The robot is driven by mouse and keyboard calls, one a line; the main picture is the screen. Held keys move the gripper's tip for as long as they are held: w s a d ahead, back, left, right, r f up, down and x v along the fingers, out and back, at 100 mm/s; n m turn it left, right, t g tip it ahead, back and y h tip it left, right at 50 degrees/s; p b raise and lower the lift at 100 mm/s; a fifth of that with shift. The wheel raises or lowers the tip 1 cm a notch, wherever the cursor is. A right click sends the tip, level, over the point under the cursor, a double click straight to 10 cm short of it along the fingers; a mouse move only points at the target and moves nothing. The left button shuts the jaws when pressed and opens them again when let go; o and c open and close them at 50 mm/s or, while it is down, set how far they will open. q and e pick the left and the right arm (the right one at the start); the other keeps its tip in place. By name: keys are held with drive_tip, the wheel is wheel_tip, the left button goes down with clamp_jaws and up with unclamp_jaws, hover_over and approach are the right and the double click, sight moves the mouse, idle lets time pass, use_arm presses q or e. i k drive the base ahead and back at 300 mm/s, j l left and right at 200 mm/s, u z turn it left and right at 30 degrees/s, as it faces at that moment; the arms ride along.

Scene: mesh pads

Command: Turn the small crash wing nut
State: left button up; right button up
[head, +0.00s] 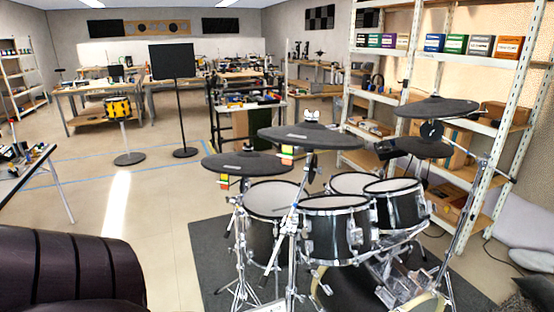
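A black electronic drum kit stands in front of me with several dark cymbal pads. The middle cymbal pad (300,138) has a wing nut (311,116) showing on top of its stand. The left cymbal pad (240,166) sits lower and has a small fitting (247,148) at its centre. The right cymbal pad (455,108) is highest, with a small fitting at its centre. I cannot tell which pad is the small crash. Neither of my grippers shows. A dark ribbed part at lower left looks like my arm.
Black drums (335,232) and chrome stands crowd the space below the cymbals, on a dark mat (212,245). White shelving (474,58) with boxes stands close behind on the right. A music stand (172,62) stands farther back. The floor at left centre is open.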

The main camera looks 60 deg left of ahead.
sight(310, 118)
drive_tip(key=u, duration=1.55)
